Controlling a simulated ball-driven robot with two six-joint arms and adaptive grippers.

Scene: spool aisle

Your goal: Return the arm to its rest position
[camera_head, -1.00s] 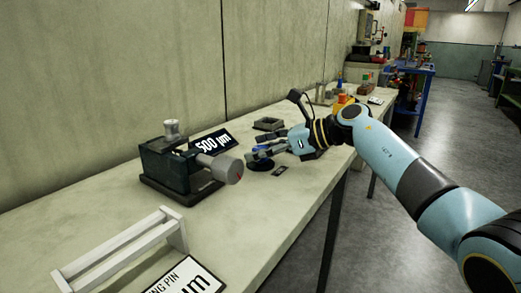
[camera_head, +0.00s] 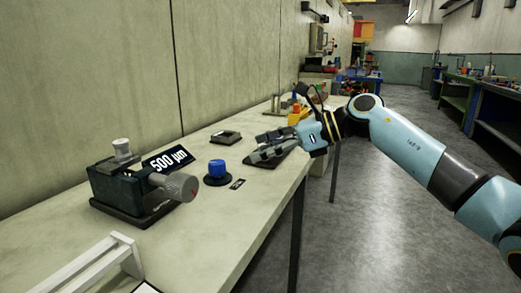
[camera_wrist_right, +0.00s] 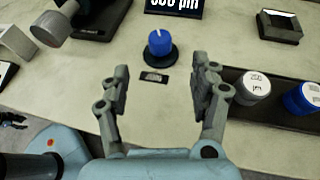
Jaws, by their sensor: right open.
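My right gripper (camera_head: 262,148) is open and empty above the bench, to the right of a blue knob-like piece (camera_head: 217,169) on a round dark base. In the right wrist view the two fingers (camera_wrist_right: 160,82) stand wide apart, with the blue piece (camera_wrist_right: 159,42) beyond their tips and nothing between them. My right arm reaches in from the right edge of the head view. My left gripper is in neither view.
A dark device with a grey cylinder (camera_head: 176,187) stands by a "500 µm" sign (camera_head: 168,160). A white rack (camera_head: 90,270) is in front. A dark tray (camera_wrist_right: 280,112) holds white-topped and blue cylinders. A small square tray (camera_head: 225,137) lies behind. The aisle floor is clear.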

